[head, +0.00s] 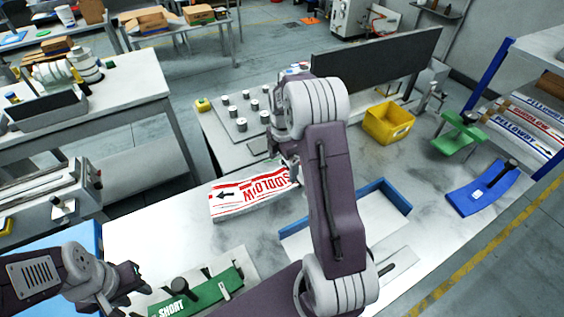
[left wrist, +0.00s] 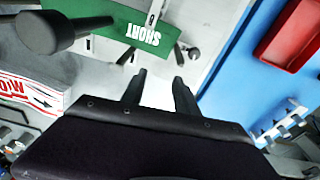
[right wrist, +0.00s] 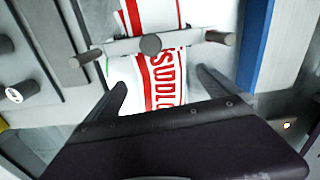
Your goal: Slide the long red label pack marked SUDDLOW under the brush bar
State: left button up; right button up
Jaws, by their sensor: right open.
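The SUDDLOW label pack (head: 250,192), white with red lettering and a black arrow, lies flat on the bench. In the right wrist view the pack (right wrist: 158,80) runs beneath or behind a grey crossbar (right wrist: 188,42) with a dark round knob, apparently the brush bar. Whether they touch cannot be told. My right gripper (right wrist: 161,80) is open, its fingers either side of the pack in that view; in the head view my right arm hides much of this area. My left gripper (head: 132,278) is open and empty near the green SHORT piece (head: 200,295); its fingers also show in the left wrist view (left wrist: 158,82).
A yellow bin (head: 388,122) stands at the back. A blue-edged tray (head: 385,192) lies right of the pack, partly behind my right arm. A plate with several grey pegs (head: 240,125) is behind the pack. A blue curved piece (head: 485,195) and shelved packs (head: 530,122) are at right.

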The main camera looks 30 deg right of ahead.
aim_at(262, 188)
notch_tip(262, 188, down, 7)
jog(key=shift+d+r+p, duration=0.1)
jog(key=shift+r+p, duration=0.1)
jog(key=shift+p, duration=0.2)
jog(key=shift+f, duration=0.7)
jog(key=shift+c, duration=0.3)
jog(key=c, duration=1.8)
jog(key=shift+w+a+p, duration=0.15)
jog(key=shift+a+p, duration=0.05)
jog(key=shift+a, duration=1.85)
jog(key=shift+w+a+p, duration=0.15)
jog(key=shift+a+p, duration=0.05)
jog(key=shift+a, duration=1.85)
jog(key=shift+c, duration=0.2)
jog(key=o, duration=1.9)
notch_tip(262, 188, up, 9)
jog(key=shift+r+b, duration=0.1)
jog(key=shift+b, duration=0.5)
